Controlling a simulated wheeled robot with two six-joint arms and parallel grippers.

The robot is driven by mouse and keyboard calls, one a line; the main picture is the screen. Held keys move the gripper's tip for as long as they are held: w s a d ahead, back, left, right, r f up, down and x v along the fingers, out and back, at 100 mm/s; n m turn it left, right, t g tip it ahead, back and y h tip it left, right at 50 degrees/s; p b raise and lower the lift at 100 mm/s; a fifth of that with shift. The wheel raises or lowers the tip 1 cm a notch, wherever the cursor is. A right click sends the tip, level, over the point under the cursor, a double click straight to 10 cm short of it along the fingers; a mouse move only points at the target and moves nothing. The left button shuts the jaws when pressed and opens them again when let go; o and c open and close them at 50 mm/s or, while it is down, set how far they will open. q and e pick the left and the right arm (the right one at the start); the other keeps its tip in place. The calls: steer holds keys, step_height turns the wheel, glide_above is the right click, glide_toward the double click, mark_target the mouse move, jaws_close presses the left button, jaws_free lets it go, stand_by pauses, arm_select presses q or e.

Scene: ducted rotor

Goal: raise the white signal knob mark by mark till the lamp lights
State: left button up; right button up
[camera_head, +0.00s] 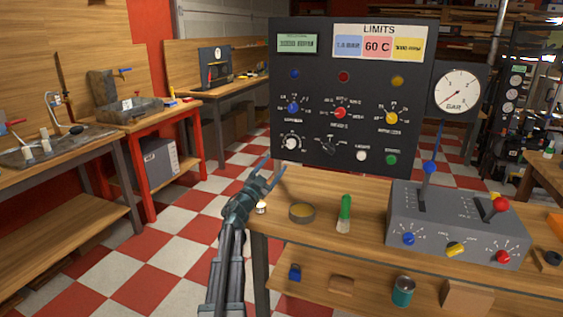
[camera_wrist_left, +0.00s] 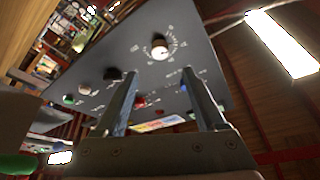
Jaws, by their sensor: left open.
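The white signal knob (camera_head: 291,143) sits at the lower left of the dark upright panel (camera_head: 315,170), inside a ring of pale marks. My left gripper (camera_head: 268,170) is open and empty, just below and left of the knob and apart from it. In the left wrist view the white knob (camera_wrist_left: 160,48) shows beyond the gap between the open fingers (camera_wrist_left: 160,76). The panel's blue lamp (camera_head: 294,74), red lamp (camera_head: 343,77) and yellow lamp (camera_head: 397,81) look dim. The knob's exact mark is too small to read. My right gripper is not in view.
Blue (camera_head: 293,108), red (camera_head: 340,113) and yellow (camera_head: 391,118) knobs, a black knob (camera_head: 329,146) and a green button (camera_head: 391,160) share the panel. A grey lever box (camera_head: 455,225), a green-handled tool (camera_head: 345,210) and a round tin (camera_head: 302,212) stand on the bench.

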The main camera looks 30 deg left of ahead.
arm_select(q)
steer(key=shift+b+v, duration=0.35)
steer(key=shift+v, duration=1.3)
